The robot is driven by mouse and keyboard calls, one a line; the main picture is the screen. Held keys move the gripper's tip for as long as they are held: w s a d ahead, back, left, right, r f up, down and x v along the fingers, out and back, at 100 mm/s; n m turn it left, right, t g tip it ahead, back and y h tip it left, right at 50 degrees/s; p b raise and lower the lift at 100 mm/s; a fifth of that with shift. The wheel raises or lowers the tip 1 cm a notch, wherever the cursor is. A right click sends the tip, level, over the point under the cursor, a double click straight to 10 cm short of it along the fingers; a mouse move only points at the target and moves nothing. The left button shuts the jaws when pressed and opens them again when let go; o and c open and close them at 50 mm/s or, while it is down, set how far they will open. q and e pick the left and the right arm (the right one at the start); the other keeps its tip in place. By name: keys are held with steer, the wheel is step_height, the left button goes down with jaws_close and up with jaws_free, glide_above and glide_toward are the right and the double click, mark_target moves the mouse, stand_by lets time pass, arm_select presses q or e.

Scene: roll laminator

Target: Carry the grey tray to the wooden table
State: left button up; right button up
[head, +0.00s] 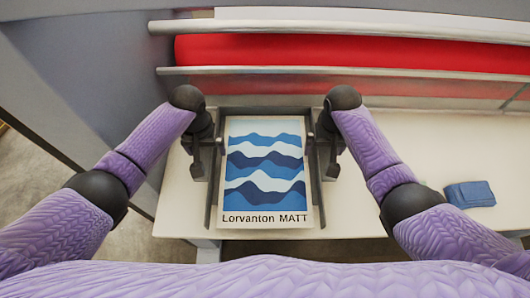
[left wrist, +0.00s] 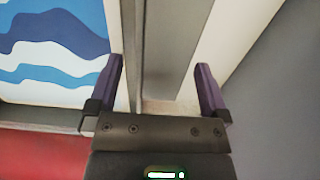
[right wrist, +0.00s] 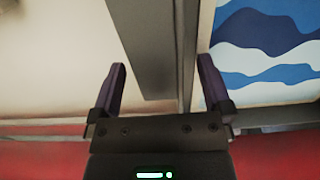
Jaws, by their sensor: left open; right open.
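The grey tray (head: 318,197) lies on the white worktop in front of the laminator. A blue-and-white wave print marked "Lorvanton MATT" (head: 264,172) lies in it. My left gripper (head: 208,157) is open at the tray's left side. In the left wrist view the tray's grey side (left wrist: 172,45) lies between the spread fingers (left wrist: 162,92). My right gripper (head: 323,157) is open at the right side. In the right wrist view the tray's other side (right wrist: 155,45) lies between its fingers (right wrist: 160,90). The wooden table is not in view.
The laminator's red roller (head: 350,53) and metal bars run behind the tray. A blue folded item (head: 470,194) lies on the white worktop (head: 425,150) to the right. A grey wall panel (head: 85,65) stands close at the left. Floor shows in front of the worktop.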

arm_select(q)
steer(key=shift+f, duration=0.15)
arm_select(e)
steer(key=shift+f, duration=0.15)
arm_select(q)
jaws_close()
arm_select(e)
jaws_close()
